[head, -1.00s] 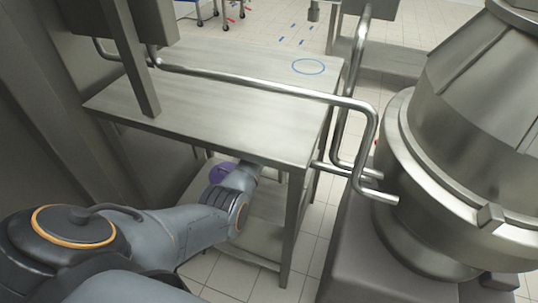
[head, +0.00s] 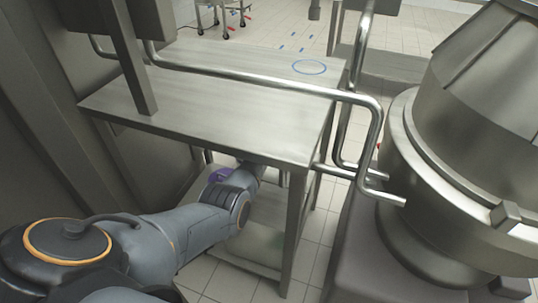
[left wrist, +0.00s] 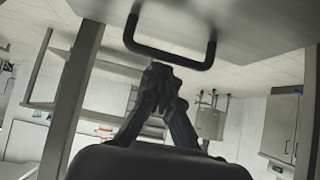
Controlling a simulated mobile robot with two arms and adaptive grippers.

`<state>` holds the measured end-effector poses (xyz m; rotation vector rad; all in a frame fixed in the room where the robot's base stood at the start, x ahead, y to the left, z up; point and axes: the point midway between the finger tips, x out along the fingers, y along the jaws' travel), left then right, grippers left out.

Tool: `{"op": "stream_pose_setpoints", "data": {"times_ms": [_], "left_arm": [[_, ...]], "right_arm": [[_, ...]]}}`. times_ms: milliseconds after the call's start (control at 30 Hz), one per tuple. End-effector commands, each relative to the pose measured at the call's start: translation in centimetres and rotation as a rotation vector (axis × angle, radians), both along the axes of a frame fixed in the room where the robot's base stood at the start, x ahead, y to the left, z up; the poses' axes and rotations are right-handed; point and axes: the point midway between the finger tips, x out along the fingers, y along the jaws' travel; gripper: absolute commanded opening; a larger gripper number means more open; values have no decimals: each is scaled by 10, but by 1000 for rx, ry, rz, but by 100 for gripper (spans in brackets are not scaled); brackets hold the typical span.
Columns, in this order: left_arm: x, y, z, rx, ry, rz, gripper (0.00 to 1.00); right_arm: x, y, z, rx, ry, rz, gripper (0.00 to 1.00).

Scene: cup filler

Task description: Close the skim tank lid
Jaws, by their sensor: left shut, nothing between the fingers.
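A large steel tank (head: 455,155) with a wide rim stands at the right of the head view; its top is cut off, and I cannot tell which part is its lid. My left arm reaches under the steel table in the head view, and the table hides its gripper there. In the left wrist view my left gripper (left wrist: 160,72) is shut and empty. Its fingertips are just below a dark U-shaped handle (left wrist: 191,63) on a steel surface (left wrist: 235,22); I cannot tell if they touch it. My right gripper is not in view.
The steel table (head: 235,110) with a lower shelf stands over my left forearm. A bent steel pipe (head: 255,83) runs above it toward the tank. Tiled floor shows between table and tank.

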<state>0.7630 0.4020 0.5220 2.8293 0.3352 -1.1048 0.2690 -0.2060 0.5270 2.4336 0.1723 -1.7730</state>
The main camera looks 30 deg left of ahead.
Motion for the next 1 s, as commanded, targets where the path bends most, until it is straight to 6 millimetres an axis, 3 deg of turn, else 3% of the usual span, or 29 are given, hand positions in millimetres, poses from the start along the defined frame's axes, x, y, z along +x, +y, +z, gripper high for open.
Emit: {"op": "stream_pose_setpoints", "data": {"times_ms": [467,1000], "left_arm": [[-2,0,3,1,-2,1,0],[-39,-10,37,0,-2,-1,0]], "right_arm": [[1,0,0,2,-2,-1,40],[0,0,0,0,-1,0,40]]}}
